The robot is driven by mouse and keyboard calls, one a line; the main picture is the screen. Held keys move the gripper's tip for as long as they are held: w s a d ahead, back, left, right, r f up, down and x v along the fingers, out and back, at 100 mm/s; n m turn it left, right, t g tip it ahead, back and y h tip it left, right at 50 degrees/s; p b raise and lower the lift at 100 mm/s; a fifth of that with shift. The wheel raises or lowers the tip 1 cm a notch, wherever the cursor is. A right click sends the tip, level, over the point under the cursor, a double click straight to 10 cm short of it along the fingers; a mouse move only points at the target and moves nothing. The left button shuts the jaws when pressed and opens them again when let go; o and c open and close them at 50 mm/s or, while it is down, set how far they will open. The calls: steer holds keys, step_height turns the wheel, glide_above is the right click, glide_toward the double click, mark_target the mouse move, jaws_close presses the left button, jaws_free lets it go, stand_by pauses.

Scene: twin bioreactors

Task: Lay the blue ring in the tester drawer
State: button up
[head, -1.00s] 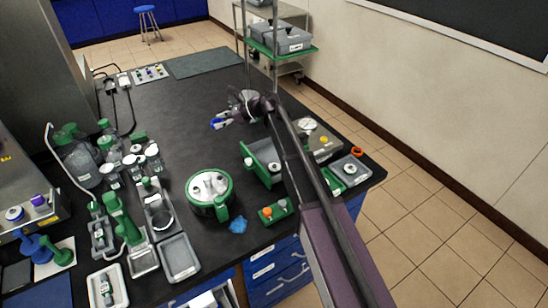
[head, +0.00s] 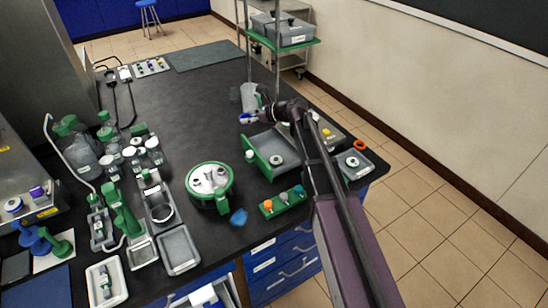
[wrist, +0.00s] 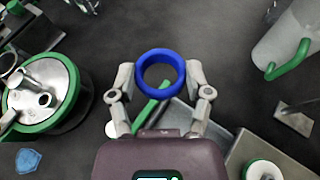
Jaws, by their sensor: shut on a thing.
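My gripper (wrist: 160,77) is shut on the blue ring (wrist: 142,83), held between its fingertips above the bench. In the head view the blue ring (head: 246,118) shows at the end of my arm, just beyond a grey open-topped drawer with a green front (head: 258,156), which looks like the tester drawer. A pale round piece shows in the drawer. In the wrist view the drawer (wrist: 182,116) lies below the ring, partly hidden by my gripper. A grey unit with a yellow button (head: 327,132) stands to its right, partly behind my arm.
A green-rimmed pot (head: 209,166) and a green block with coloured knobs (head: 283,201) stand nearby. A clear jug (head: 250,97) stands just beyond my gripper. A grey tray (head: 356,163) sits at the right bench edge. The bench's far middle is clear.

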steer(key=d+m+t+h, duration=0.1)
steer(key=d+m+t, duration=0.1)
steer(key=d, duration=0.4)
steer(key=shift+s+f+m+t+b, duration=0.2)
steer(key=shift+f+m+t+b, duration=0.1)
steer(key=shift+f+t, duration=0.15)
steer(key=b, duration=0.6)
glide_above(267, 150)
step_height(267, 150, down, 6)
steer(key=shift+f, duration=0.1)
steer(key=shift+f+b, duration=1.85)
steer(key=shift+b, duration=0.2)
steer(key=shift+f+b, duration=0.6)
